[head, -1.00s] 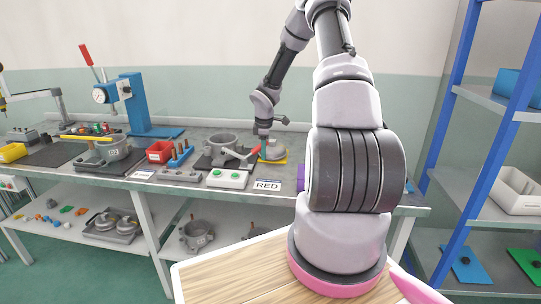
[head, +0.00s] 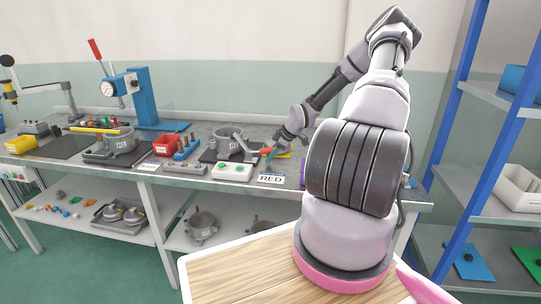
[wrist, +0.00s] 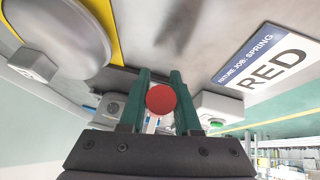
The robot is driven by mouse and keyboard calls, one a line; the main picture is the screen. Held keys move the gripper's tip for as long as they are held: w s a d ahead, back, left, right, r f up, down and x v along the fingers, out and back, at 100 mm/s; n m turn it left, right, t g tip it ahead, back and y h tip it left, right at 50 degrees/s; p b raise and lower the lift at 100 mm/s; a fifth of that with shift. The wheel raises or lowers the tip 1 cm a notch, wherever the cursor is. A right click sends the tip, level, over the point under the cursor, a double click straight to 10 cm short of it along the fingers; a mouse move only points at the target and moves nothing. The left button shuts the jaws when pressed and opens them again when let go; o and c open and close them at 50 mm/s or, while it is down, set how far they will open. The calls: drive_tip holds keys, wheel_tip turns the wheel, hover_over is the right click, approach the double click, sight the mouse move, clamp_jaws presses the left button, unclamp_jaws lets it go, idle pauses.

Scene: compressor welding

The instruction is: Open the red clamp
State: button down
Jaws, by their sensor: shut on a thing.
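The red clamp's handle (head: 266,150) shows as a small red piece beside the grey fixture (head: 228,143) on the bench, near the RED sign (head: 270,179). My gripper (head: 269,154) is at this handle, its teal fingers tilted down. In the wrist view the round red handle end (wrist: 160,99) sits between the two green fingers of my gripper (wrist: 158,92), which are shut on it. The rest of the clamp is mostly hidden, so its exact position is hard to tell.
A button box (head: 232,172) stands just in front of the fixture. A red bin (head: 165,146) and a blue holder (head: 185,148) are to its left. A blue press (head: 145,100) stands further back. A blue-framed shelf (head: 470,110) is at the right.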

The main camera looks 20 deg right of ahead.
drive_tip(key=shift+s+f, duration=0.1)
drive_tip(key=shift+f, duration=0.05)
drive_tip(key=c, duration=0.6)
unclamp_jaws()
drive_tip(key=shift+d, duration=0.1)
drive_tip(key=shift+d+r, duration=0.15)
drive_tip(key=shift+r, duration=0.2)
drive_tip(key=v, duration=1)
